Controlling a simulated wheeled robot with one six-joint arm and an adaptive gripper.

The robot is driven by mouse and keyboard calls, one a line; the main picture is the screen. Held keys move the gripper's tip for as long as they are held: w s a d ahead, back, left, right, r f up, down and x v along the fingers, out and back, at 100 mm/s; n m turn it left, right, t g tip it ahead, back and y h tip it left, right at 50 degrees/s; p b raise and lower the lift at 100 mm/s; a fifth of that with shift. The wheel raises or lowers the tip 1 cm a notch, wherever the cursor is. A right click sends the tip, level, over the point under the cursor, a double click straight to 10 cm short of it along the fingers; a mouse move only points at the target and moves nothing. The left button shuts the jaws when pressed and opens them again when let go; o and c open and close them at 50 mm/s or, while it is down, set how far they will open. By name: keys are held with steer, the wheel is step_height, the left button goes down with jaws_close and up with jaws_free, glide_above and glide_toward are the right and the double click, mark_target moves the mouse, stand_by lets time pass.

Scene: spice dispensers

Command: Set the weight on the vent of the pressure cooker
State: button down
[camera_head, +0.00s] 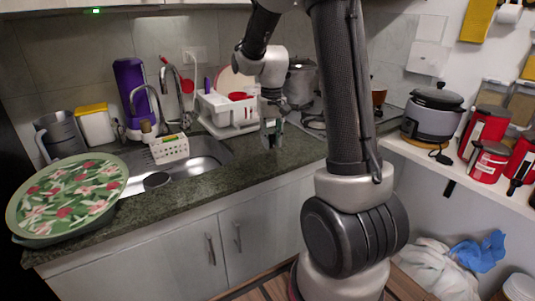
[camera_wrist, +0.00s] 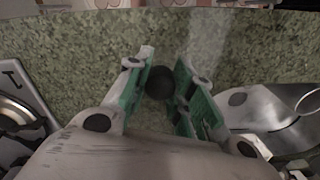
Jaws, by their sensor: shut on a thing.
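My gripper (camera_head: 272,140) hangs over the dark green counter, between the sink and the stove. In the wrist view its green-padded fingers (camera_wrist: 163,85) are closed on a small round black piece, which looks like the weight (camera_wrist: 159,82). A silver pot with a dark top (camera_head: 301,80), which looks like the pressure cooker, stands behind and to the right of my gripper, partly hidden by my arm. Its vent cannot be made out. The pot does not show in the wrist view.
A white dish rack (camera_head: 228,128) stands behind and left of my gripper. The sink (camera_head: 207,157) and a white basket (camera_head: 169,150) lie to the left. A stove edge (camera_wrist: 22,112) shows at left in the wrist view. A grey cooker (camera_head: 432,118) sits on the right shelf. The counter (camera_head: 262,172) below is clear.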

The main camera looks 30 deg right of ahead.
mark_target(271, 160)
steer(key=shift+f, duration=2.5)
steer(key=shift+f, duration=0.15)
steer(key=c, duration=1.2)
jaws_free()
steer(key=shift+c, duration=0.2)
step_height(271, 160, up, 12)
steer(key=shift+f, duration=0.1)
steer(key=s+a+r+n+t, duration=0.25)
steer(key=s+r, duration=0.55)
steer(key=s, duration=0.4)
steer(key=s+a+t, duration=0.2)
steer(key=s, duration=0.9)
steer(key=shift+s+a+f+n, duration=0.3)
steer(key=shift+s+f+n, duration=0.05)
steer(key=shift+f, duration=0.1)
